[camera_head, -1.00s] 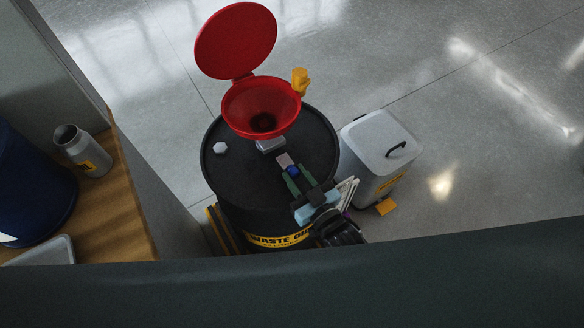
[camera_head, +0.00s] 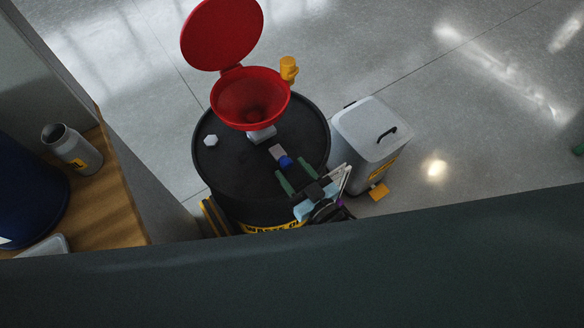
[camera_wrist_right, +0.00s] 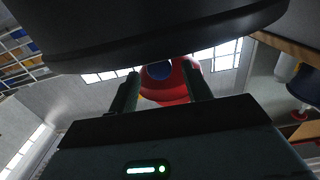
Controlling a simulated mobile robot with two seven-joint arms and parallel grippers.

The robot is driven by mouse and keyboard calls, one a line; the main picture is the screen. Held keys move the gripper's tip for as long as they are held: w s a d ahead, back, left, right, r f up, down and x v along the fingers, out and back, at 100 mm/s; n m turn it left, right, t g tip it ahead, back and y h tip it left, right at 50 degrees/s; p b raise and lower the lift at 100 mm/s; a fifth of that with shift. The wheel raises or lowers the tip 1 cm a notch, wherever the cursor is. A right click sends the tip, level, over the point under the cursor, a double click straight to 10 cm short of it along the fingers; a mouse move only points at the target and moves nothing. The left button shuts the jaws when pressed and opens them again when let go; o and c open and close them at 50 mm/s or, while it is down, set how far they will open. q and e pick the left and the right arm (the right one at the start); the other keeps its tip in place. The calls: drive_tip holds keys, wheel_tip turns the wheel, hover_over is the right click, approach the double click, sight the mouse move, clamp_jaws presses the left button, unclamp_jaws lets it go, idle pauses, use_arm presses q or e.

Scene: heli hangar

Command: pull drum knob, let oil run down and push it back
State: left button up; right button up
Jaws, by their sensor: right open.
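The black waste oil drum (camera_head: 232,175) stands upright on the floor, its yellow label partly cut off by a dark edge. A red funnel (camera_head: 250,100) sits on its top with its round red lid tilted open. It also shows in the wrist view (camera_wrist_right: 178,92). A blue knob (camera_head: 285,161) with a grey piece beside it shows at the drum top, and its round blue face (camera_wrist_right: 159,70) shows between my fingers in the wrist view. My right gripper (camera_head: 293,174) is open at the knob, one green finger to each side; contact cannot be told. My left gripper is out of view.
A white lidded bin (camera_head: 372,135) with a black handle stands right of the drum. A wooden bench (camera_head: 112,205) at left holds a grey bottle (camera_head: 72,150) and a dark blue container (camera_head: 30,195).

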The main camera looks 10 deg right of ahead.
drive_tip(key=v, duration=0.6)
drive_tip(key=shift+s+d, duration=0.2)
drive_tip(key=shift+s, duration=0.1)
